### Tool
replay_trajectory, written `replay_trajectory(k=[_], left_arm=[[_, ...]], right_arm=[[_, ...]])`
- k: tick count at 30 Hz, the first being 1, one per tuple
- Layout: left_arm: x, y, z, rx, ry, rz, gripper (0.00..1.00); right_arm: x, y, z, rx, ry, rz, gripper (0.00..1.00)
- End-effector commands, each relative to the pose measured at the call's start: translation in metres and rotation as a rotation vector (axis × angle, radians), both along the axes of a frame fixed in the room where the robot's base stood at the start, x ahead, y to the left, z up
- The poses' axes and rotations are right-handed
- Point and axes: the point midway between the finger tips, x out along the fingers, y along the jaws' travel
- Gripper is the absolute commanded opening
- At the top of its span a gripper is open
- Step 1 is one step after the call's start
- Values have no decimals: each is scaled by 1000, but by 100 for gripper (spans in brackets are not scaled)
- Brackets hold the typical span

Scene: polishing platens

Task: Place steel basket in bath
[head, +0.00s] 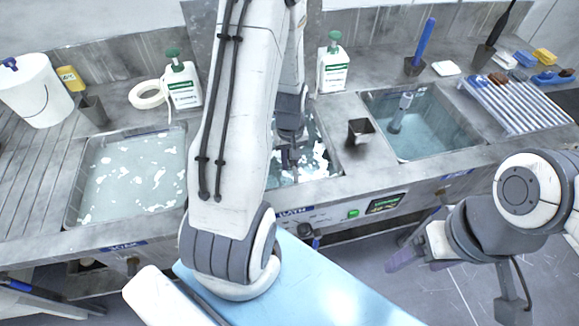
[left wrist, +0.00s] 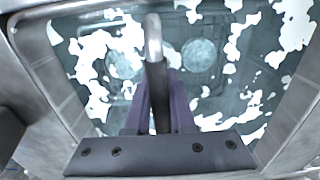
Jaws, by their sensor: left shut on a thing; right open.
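The bath (head: 318,172) is the middle basin, labelled BATH on its front, with white foam on the water. My left gripper (head: 290,158) is down over it, largely hidden by my own arm. In the left wrist view, its purple fingers (left wrist: 160,98) are shut on the steel basket's handle (left wrist: 153,38), a bent metal bar. Below, a dim framed shape with two pale round discs shows through the water; I cannot tell how deep the basket sits. The basket's body is hidden in the head view. My right gripper (head: 403,260) is open and empty, in front of the counter.
A foamy basin (head: 130,178) lies left and a clearer basin (head: 425,125) right. A dark cup (head: 360,132) stands on the divider right of the bath. Bottles (head: 332,68) stand behind, and a ribbed rack (head: 515,103) lies far right. The bath's walls are close around the left gripper.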

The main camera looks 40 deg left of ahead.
Motion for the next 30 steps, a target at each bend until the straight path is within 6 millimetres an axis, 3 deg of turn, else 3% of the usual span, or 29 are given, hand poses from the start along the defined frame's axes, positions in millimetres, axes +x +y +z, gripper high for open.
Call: replay_trajectory(k=[6, 18, 19, 21, 30], left_arm=[[0, 1, -24, -1, 1, 1, 0], [0, 1, -29, 1, -1, 1, 0], [0, 0, -29, -1, 1, 1, 29], [0, 0, -29, -1, 1, 1, 52], [0, 0, -28, 0, 0, 1, 52]], right_arm=[[0, 0, 0, 0, 0, 0, 81], [0, 0, -3, 0, 0, 0, 81], [0, 0, -3, 0, 0, 0, 81], [0, 0, -2, 0, 0, 0, 81], [0, 0, -2, 0, 0, 0, 81]])
